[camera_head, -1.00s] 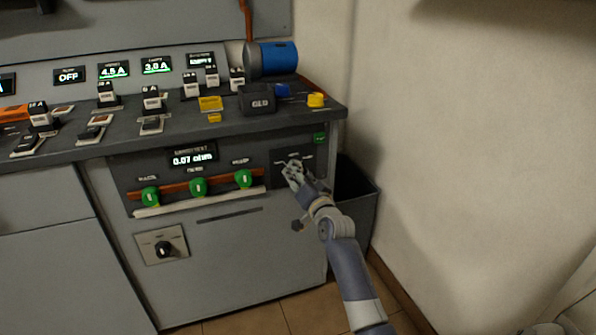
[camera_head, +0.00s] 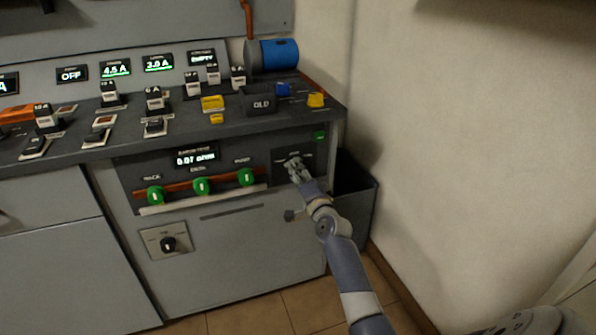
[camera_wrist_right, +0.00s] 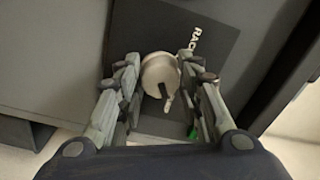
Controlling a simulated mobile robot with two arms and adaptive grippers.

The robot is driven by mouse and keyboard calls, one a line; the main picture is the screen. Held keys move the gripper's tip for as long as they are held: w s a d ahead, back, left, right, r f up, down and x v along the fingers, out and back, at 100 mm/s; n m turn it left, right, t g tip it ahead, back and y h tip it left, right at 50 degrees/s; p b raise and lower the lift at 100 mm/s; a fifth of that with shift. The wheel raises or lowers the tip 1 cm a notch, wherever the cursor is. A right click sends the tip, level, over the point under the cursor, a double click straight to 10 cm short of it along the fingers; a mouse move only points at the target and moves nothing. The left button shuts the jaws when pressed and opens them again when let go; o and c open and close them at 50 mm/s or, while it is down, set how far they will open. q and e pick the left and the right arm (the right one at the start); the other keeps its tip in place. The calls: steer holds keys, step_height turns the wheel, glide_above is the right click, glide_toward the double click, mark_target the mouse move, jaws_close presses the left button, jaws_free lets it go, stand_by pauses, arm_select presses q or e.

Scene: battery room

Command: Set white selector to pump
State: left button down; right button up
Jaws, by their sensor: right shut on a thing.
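The white selector (camera_wrist_right: 160,76) is a round pale knob with a pointer, set on a dark plate (camera_wrist_right: 183,28). In the right wrist view it sits between the fingers of my right gripper (camera_wrist_right: 163,85), which is shut on it. Letters beside it read "RAC", the rest cut off. In the head view my right gripper (camera_head: 294,167) is at the dark plate (camera_head: 308,158) on the cabinet's right side and hides the knob. The labels there are too small to read. My left gripper is not in view.
Three green knobs (camera_head: 201,186) sit left of my right gripper, under a small display (camera_head: 195,157). A black knob (camera_head: 168,244) is on a lower plate. A dark bin (camera_head: 354,205) stands right of the cabinet, near the wall. Breakers and yellow parts crowd the countertop.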

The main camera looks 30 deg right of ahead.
steer(key=shift+m, duration=0.3)
steer(key=o, duration=1.1)
steer(key=shift+c, duration=0.2)
steer(key=v, duration=1.2)
